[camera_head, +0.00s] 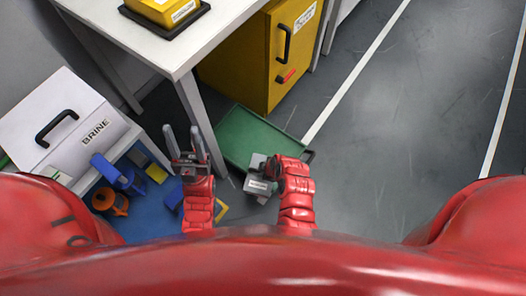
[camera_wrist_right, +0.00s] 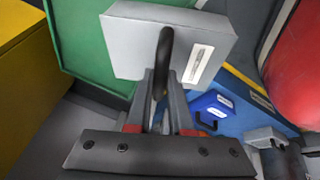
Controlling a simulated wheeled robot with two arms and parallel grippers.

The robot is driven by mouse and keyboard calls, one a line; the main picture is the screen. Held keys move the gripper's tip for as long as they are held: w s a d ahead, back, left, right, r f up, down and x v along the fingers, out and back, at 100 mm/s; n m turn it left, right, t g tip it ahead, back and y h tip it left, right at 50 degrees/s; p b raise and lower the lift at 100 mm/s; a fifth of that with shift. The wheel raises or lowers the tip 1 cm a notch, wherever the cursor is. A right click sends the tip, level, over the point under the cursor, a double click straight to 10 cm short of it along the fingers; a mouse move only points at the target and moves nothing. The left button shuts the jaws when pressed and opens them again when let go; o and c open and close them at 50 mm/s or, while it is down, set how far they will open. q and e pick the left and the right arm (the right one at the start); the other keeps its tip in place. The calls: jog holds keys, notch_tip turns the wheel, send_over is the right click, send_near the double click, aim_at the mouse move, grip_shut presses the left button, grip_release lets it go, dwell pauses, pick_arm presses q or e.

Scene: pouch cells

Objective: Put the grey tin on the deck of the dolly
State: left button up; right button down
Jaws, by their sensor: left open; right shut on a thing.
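The grey tin (camera_head: 257,186) is a small box with a white label, near the front edge of the dolly's green deck (camera_head: 243,132). My right gripper (camera_head: 267,168) is shut on its black handle. In the right wrist view, the tin (camera_wrist_right: 130,45) hangs from the handle between the fingers (camera_wrist_right: 160,88), tilted in the picture, with the green deck (camera_wrist_right: 88,38) behind it. I cannot tell how high it is above the deck or floor. The deck looks empty where it shows. My left gripper (camera_head: 182,142) is open and empty, left of the dolly.
A white table (camera_head: 190,45) with its leg stands left of the dolly, and a yellow cabinet (camera_head: 262,60) behind it. A white BRINE box (camera_head: 60,125), blue items (camera_head: 118,175) and an orange ring-like item (camera_head: 108,202) are at left. The floor at right is clear.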

jog(key=shift+s+d+r, duration=0.25)
jog(key=shift+s+d, duration=0.05)
jog(key=shift+s, duration=0.05)
jog(key=w+f+b, duration=0.1)
jog(key=w+b, duration=0.4)
jog(key=w, duration=1)
jog(key=shift+w+f, duration=0.15)
jog(key=shift+w, duration=0.2)
notch_tip(320, 180, down, 3)
jog(key=shift+f+b, duration=0.2)
jog(key=shift+b, duration=0.65)
jog(key=c, duration=0.8)
grip_release()
jog(key=shift+d+f, duration=0.1)
